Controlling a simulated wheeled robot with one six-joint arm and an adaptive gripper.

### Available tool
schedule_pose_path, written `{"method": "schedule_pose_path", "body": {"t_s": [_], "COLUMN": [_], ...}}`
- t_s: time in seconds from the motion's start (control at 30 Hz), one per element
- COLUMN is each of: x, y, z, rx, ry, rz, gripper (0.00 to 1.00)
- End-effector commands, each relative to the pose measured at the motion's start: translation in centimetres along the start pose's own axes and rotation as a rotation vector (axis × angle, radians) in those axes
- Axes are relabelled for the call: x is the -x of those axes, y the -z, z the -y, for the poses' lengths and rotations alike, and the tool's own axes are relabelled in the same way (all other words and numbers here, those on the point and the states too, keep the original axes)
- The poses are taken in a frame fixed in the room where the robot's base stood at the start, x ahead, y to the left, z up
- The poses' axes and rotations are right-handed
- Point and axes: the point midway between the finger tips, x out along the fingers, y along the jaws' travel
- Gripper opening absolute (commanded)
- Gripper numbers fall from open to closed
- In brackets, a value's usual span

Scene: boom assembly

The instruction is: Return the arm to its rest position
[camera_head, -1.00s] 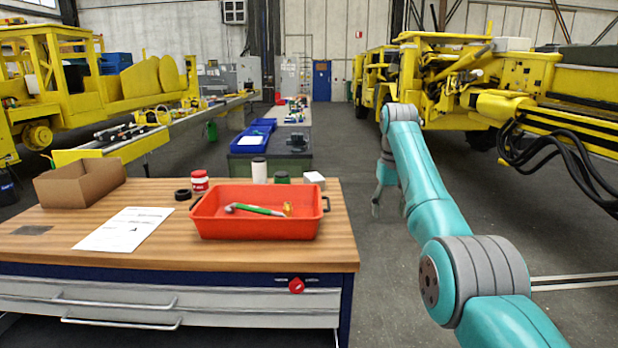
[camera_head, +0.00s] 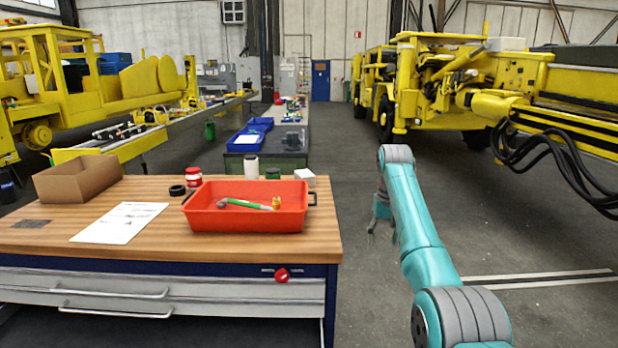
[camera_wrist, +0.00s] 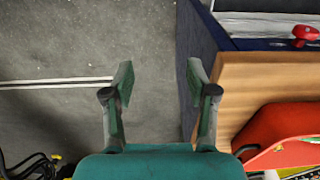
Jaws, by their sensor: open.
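My arm (camera_head: 422,235) reaches forward to the right of the workbench, over the open floor. My gripper (camera_head: 380,230) hangs low beside the bench's right edge in the head view, small and partly hidden by the wrist. In the wrist view my gripper (camera_wrist: 160,85) shows its two fingers spread wide apart with only grey floor and the bench edge behind them. It holds nothing.
A yellow machine (camera_head: 440,85) stands at the right. Grey floor (camera_head: 350,290) is clear between.

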Motion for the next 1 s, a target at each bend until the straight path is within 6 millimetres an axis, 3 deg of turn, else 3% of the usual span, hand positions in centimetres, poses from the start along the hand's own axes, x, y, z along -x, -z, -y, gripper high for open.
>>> {"method": "schedule_pose_path", "body": {"t_s": [0.27, 0.47, 0.7, 1.0], "x": [-11.3, -19.9, -29.1, -38.2], "y": [-0.8, -2.7, -6.8, -14.0], "z": [0.2, 0.3, 0.5, 0.8], "rx": [0.0, 0.0, 0.0, 0.0], "ry": [-0.001, -0.003, -0.004, -0.005], "rz": [-0.082, -0.162, -0.258, -0.377], "gripper": [0.58, 0.58, 0.58, 0.58]}}
